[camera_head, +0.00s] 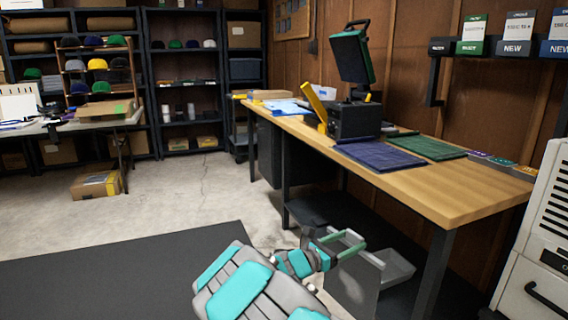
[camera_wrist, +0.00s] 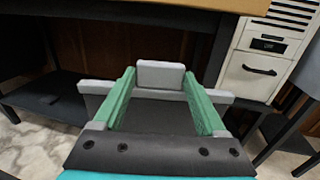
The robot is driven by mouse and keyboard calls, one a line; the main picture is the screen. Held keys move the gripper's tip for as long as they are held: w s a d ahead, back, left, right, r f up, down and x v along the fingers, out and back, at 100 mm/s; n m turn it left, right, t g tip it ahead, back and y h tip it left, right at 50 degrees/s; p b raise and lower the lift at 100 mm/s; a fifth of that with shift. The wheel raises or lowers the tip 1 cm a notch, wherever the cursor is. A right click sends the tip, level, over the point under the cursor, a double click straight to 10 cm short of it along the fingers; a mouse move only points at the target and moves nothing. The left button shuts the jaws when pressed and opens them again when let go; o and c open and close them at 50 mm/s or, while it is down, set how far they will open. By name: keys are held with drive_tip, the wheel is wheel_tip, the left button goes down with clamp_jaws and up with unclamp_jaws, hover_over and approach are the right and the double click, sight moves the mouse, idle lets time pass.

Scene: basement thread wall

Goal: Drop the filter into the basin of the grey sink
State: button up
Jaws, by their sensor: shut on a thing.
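My gripper (camera_head: 348,242) is in front of the wooden workbench, below its top. Its green fingers are set wide apart and shut on a grey, flat-sided thing that I take to be the filter (camera_head: 352,287). In the wrist view the filter (camera_wrist: 160,75) shows as light grey parts beyond and outside my gripper's fingers (camera_wrist: 163,98), with a dark face between them. The fingers and palm hide part of it. It hangs clear in the air as far as I can tell. I cannot make out a grey sink or its basin in either view.
The workbench (camera_head: 465,195) carries a black machine (camera_head: 354,120), a blue mat (camera_head: 378,156) and a green mat (camera_head: 427,147). A white cabinet (camera_head: 540,235) stands at the right. A box (camera_head: 97,184) lies on the floor at left. Open floor (camera_head: 185,205) lies left of the bench.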

drive_tip(key=shift+n+t+y, duration=0.4)
drive_tip(key=shift+n+t, duration=0.1)
drive_tip(key=shift+t, duration=0.1)
drive_tip(key=s+f, duration=0.1)
drive_tip(key=f, duration=0.2)
drive_tip(key=s+a+f, duration=0.1)
drive_tip(key=f, duration=0.3)
drive_tip(key=s+a+f, duration=0.1)
drive_tip(key=f, duration=0.2)
drive_tip(key=shift+s+a+f, duration=0.2)
drive_tip(key=shift+s+f, duration=0.1)
